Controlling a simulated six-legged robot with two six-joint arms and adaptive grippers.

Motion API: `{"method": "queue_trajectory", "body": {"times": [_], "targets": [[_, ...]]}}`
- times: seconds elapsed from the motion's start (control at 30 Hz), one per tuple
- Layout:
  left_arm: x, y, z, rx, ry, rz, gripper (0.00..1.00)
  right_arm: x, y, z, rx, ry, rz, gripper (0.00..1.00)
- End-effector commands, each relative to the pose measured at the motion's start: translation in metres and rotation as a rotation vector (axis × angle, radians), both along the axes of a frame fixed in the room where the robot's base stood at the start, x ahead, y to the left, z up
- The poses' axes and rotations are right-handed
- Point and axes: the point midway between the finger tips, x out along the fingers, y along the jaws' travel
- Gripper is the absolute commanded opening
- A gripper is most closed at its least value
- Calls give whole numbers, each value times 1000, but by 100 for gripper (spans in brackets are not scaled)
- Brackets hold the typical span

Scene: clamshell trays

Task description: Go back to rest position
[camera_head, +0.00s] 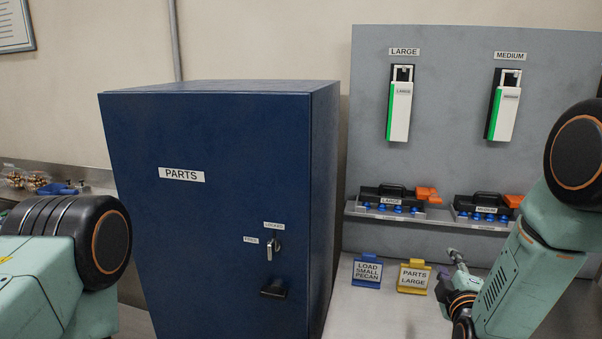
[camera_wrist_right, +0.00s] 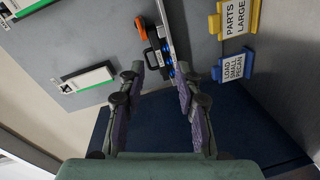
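My right gripper (camera_head: 452,266) shows in the head view at the lower right, in front of the grey panel and just right of the yellow sign, partly hidden behind my own arm. In the right wrist view my right gripper (camera_wrist_right: 157,78) has its two fingers parted, with nothing held between them.
A blue PARTS cabinet (camera_head: 205,235) stands left of centre, its door shut. A grey panel (camera_head: 450,120) carries LARGE (camera_head: 400,110) and MEDIUM (camera_head: 507,112) holders. A blue sign (camera_head: 367,272) and a yellow sign (camera_head: 413,277) stand on the counter (camera_head: 350,318).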

Motion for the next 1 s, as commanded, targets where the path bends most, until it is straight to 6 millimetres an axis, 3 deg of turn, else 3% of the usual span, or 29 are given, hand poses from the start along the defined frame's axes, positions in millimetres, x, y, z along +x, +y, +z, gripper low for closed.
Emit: {"method": "queue_trajectory", "body": {"times": [0.2,0.37,0.5,0.7,0.9,1.0], "targets": [[0,0,-3,0,0,0,40,-26,13,-47,323,118,-27,34],[0,0,-23,0,0,0,40,-81,33,-130,650,307,-123,34],[0,0,-45,0,0,0,40,-142,50,-201,873,477,-263,34],[0,0,-81,0,0,0,40,-242,69,-287,1079,706,-514,34],[0,0,-123,0,0,0,40,-348,83,-356,1143,917,-766,34],[0,0,-143,0,0,0,40,-388,86,-380,1117,1003,-823,34]]}}
